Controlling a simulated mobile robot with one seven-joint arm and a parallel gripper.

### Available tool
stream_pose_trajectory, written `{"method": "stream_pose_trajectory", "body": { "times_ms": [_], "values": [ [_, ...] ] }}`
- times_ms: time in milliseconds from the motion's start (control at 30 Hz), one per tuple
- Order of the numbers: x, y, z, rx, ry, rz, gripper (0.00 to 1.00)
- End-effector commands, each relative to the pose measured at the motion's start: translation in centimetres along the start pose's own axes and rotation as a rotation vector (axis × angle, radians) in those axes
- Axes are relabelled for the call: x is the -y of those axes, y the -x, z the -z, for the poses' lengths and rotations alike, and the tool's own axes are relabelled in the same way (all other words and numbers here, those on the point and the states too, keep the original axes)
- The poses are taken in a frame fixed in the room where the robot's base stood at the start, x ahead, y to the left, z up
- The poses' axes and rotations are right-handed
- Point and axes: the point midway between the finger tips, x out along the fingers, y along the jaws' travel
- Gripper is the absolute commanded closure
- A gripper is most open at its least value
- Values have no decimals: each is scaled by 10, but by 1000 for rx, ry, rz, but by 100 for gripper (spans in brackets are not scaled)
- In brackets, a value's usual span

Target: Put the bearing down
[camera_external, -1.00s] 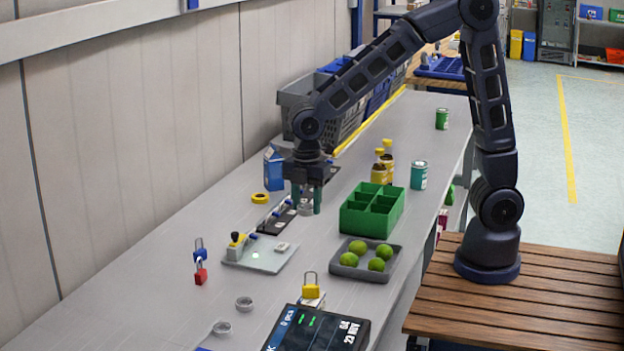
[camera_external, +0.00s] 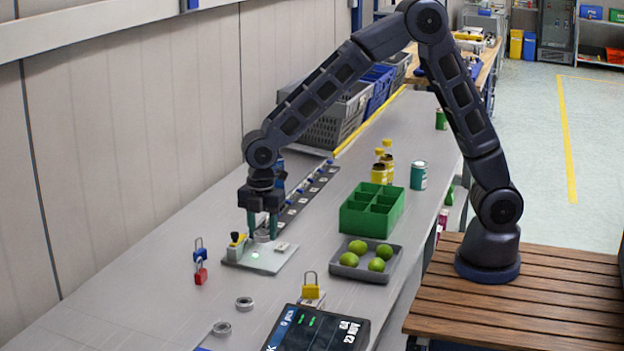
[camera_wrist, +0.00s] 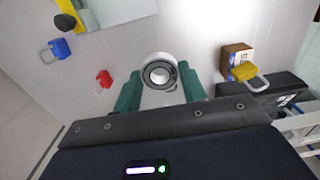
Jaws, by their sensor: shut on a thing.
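My gripper (camera_external: 262,230) is over the back left part of a pale plate (camera_external: 272,262) on the bench, beside a clamp with a yellow and black knob (camera_external: 237,241). In the wrist view its green fingers (camera_wrist: 160,88) are shut on a grey ring-shaped bearing (camera_wrist: 160,59). The bearing also shows small and low between the fingertips in the external view (camera_external: 262,238). Whether it touches the plate I cannot tell. A small pale block (camera_external: 282,247) lies on the plate's right side.
Two grey rings (camera_external: 244,303) (camera_external: 222,328) lie in front. A tray of limes (camera_external: 339,269) and a green divided box (camera_external: 356,222) are to the right. A dark rail (camera_external: 312,190) runs behind.

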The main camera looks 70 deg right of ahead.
Motion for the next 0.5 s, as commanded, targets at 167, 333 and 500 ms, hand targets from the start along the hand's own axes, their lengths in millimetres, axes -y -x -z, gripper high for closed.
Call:
{"method": "stream_pose_trajectory", "body": {
  "times_ms": [167,333,500],
  "values": [
    [0,-40,0,2,-1,3,83],
    [0,-72,0,1,0,1,83],
    [0,-87,0,0,-1,-1,83]
  ]
}}
